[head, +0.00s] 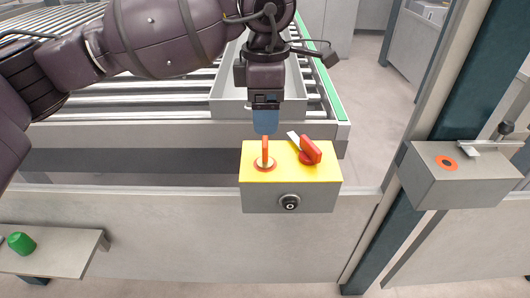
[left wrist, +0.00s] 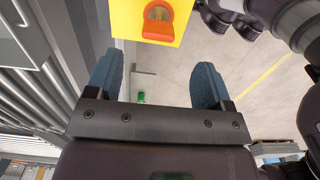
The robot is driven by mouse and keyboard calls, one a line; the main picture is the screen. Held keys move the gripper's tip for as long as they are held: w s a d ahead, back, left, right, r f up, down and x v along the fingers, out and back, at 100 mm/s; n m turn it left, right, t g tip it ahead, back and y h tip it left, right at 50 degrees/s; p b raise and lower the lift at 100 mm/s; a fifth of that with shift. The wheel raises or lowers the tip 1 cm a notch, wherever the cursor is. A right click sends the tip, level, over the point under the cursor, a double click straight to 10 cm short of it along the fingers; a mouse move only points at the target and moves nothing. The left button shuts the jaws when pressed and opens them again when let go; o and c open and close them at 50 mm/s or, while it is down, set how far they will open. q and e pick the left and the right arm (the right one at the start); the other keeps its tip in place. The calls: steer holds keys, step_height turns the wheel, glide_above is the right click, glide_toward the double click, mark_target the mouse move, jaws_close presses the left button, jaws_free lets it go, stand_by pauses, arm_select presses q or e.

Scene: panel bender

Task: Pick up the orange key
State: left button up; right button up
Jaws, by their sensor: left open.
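A yellow-topped grey control box (head: 290,198) is mounted on the low wall. On its top an orange key (head: 265,152) stands upright on a round orange base at the left. In the left wrist view the key (left wrist: 157,27) is at the top centre, on the yellow face. My left gripper (head: 266,131) hangs just above and behind the key in the head view. Its two blue fingers (left wrist: 158,62) are apart with nothing between them, and the key lies beyond their tips. My right gripper is not in view.
A red rotary handle (head: 311,150) with a pale metal strip sits right of the key. A black-ringed lock (head: 290,202) is on the box front. A grey box (head: 450,190) is at right, a green button (head: 21,243) at lower left. Rollers (head: 170,105) lie behind.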

mark_target(265, 155)
arm_select(q)
step_height(265, 155, down, 11)
steer(key=shift+r, duration=0.1)
steer(key=c, duration=1)
step_height(265, 155, up, 20)
steer(key=shift+r, duration=0.1)
stand_by(0.6)
steer(key=shift+w, duration=0.1)
